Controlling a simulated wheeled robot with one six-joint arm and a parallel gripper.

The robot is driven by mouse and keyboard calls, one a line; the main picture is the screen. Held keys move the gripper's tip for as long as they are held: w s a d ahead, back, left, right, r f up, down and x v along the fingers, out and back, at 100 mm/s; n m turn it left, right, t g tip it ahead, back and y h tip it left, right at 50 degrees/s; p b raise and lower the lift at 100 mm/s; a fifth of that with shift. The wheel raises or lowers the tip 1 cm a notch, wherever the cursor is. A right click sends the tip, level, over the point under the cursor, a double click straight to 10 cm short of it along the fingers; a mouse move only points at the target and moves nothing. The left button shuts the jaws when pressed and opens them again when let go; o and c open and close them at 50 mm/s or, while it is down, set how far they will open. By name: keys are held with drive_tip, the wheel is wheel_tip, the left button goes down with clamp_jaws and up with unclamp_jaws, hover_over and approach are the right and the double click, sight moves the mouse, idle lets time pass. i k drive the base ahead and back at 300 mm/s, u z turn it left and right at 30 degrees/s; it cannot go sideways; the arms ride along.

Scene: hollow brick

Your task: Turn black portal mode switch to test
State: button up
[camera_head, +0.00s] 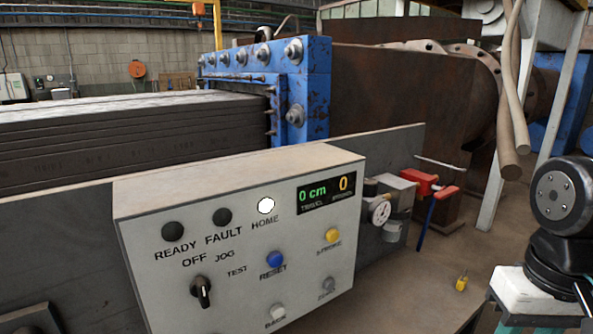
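The black mode switch (201,291) is a rotary knob at the lower left of the light grey control box (215,190). The labels OFF, JOG and TEST stand above it and to its upper right. Its grip stands roughly upright in the picture, with a small pale mark low on it; I cannot tell for sure which label it points to. My gripper is not in view. Only a dark joint of my arm shows at the right edge, well apart from the switch.
The box also has a blue RESET button (275,259), a yellow button (332,235), a white button (278,311), a grey button (327,286), a lit HOME lamp (266,205) and a display (326,193). A gauge (380,212) and red-handled valve (425,183) are right of it.

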sight(200, 288)
drive_tip(key=k, duration=0.5)
drive_tip(key=u, duration=0.25)
drive_tip(key=i, duration=0.4)
drive_tip(key=u, duration=0.9)
drive_tip(key=k, duration=0.95)
drive_tip(key=z, duration=0.05)
